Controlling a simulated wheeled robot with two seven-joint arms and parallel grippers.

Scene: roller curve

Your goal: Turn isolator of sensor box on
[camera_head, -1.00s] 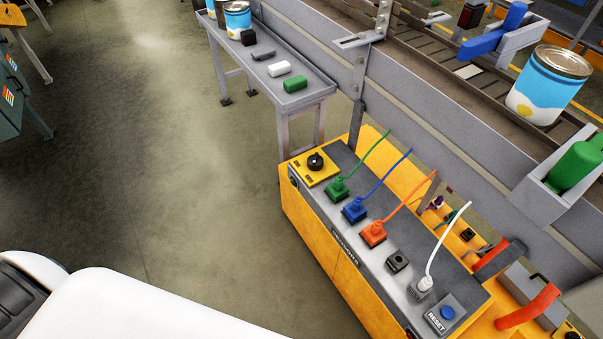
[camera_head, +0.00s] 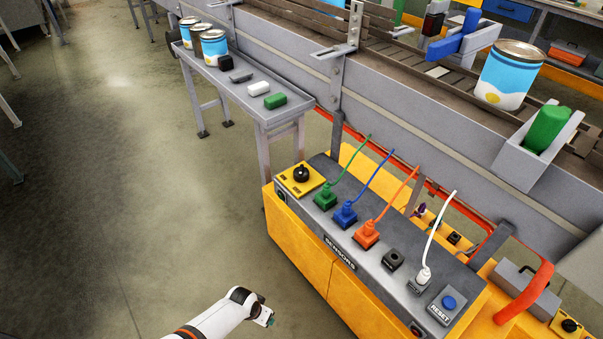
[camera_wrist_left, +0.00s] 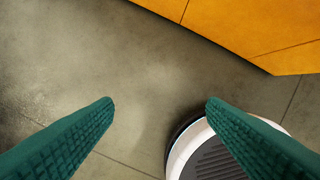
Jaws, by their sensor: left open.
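The sensor box (camera_head: 342,281) is an orange cabinet with a grey top labelled SENSORS, right of centre in the head view. Its isolator (camera_head: 301,174) is a black rotary knob on a yellow plate at the far left end of the top. Which position the knob points to is too small to tell. My left gripper (camera_head: 267,318) is low at the bottom of the head view, in front of the box and well apart from the knob. In the left wrist view its green fingers (camera_wrist_left: 160,104) are open and empty, with an orange box edge (camera_wrist_left: 240,30) at upper right. My right gripper is not in view.
Green, blue, orange and white plugs with upright cables, a black socket (camera_head: 393,259) and a blue reset button (camera_head: 449,303) line the box top. A conveyor (camera_head: 420,130) runs behind. A grey side table (camera_head: 300,104) holds cans and small blocks. The floor at left is clear.

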